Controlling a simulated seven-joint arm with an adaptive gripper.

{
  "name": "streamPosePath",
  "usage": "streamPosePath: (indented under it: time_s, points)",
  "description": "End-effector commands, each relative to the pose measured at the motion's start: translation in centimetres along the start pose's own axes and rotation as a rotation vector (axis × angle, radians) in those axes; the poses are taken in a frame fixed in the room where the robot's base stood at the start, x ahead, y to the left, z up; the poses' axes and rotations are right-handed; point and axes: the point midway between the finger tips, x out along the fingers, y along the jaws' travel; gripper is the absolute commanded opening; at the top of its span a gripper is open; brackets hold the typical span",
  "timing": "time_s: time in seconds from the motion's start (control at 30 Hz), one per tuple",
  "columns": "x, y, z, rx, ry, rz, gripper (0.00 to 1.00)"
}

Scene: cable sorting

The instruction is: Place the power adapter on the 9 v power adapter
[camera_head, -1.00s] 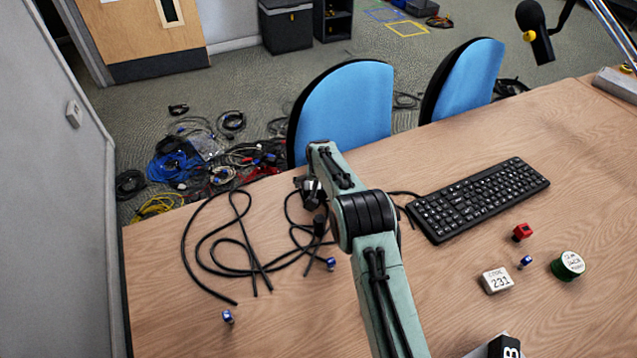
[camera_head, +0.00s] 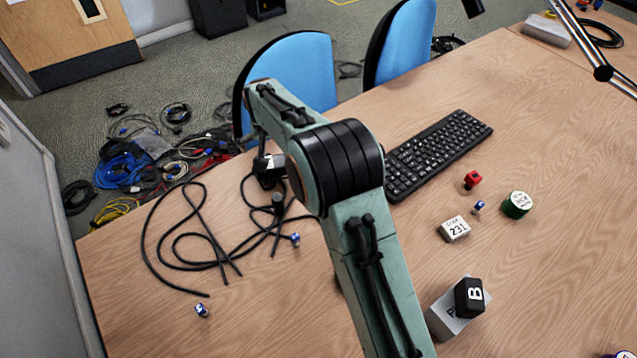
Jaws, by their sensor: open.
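A black block with a pale patch (camera_head: 269,170), which looks like a power adapter, is on the far part of the wooden table beside the black cables. A dark cylindrical plug (camera_head: 278,202) is just nearer to me. No label reading 9 V is legible, so I cannot tell which thing is the 9 V adapter. My green arm reaches up from the bottom of the head view, bends at a black joint, and its far link ends above the black block. My gripper's fingers do not show; the end of my arm is hidden behind its own link.
Looped black cables (camera_head: 190,238) spread over the table's left. Two small blue pieces lie near them. A black "B" block (camera_head: 469,297) rests on a grey box (camera_head: 447,322).

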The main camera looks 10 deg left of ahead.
Motion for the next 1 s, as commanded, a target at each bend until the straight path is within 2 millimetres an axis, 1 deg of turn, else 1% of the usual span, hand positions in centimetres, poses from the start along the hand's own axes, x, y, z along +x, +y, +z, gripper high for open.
streamPosePath:
  time_s: [0.17, 0.27, 0.37, 0.43, 0.47, 0.5, 0.57, 0.6, 0.67, 0.7, 0.77, 0.8, 0.83, 0.9, 1.0]
  points:
    - [-0.1, 0.0, 0.0, 0.000, -0.001, 0.000, 1.00]
    - [-1.1, 0.9, 0.3, 0.008, -0.010, 0.003, 1.00]
    - [-4.6, 3.7, 1.7, 0.035, -0.040, 0.013, 1.00]
    - [-8.3, 6.4, 4.0, 0.065, -0.077, 0.021, 1.00]
    - [-10.1, 7.7, 5.4, 0.081, -0.097, 0.025, 1.00]
    - [-12.4, 9.2, 7.6, 0.102, -0.124, 0.028, 1.00]
    - [-15.7, 11.1, 11.4, 0.134, -0.169, 0.031, 1.00]
    - [-17.6, 12.0, 14.2, 0.156, -0.197, 0.031, 1.00]
    - [-20.1, 12.8, 18.6, 0.187, -0.237, 0.028, 1.00]
    - [-21.4, 13.1, 21.4, 0.207, -0.262, 0.026, 1.00]
    - [-22.8, 13.1, 25.3, 0.233, -0.296, 0.019, 1.00]
    - [-23.5, 12.9, 27.6, 0.248, -0.317, 0.015, 1.00]
    - [-23.8, 12.7, 29.2, 0.257, -0.329, 0.011, 1.00]
    - [-24.3, 12.1, 32.1, 0.277, -0.355, 0.004, 1.00]
    - [-24.6, 11.5, 34.7, 0.291, -0.377, -0.005, 1.00]
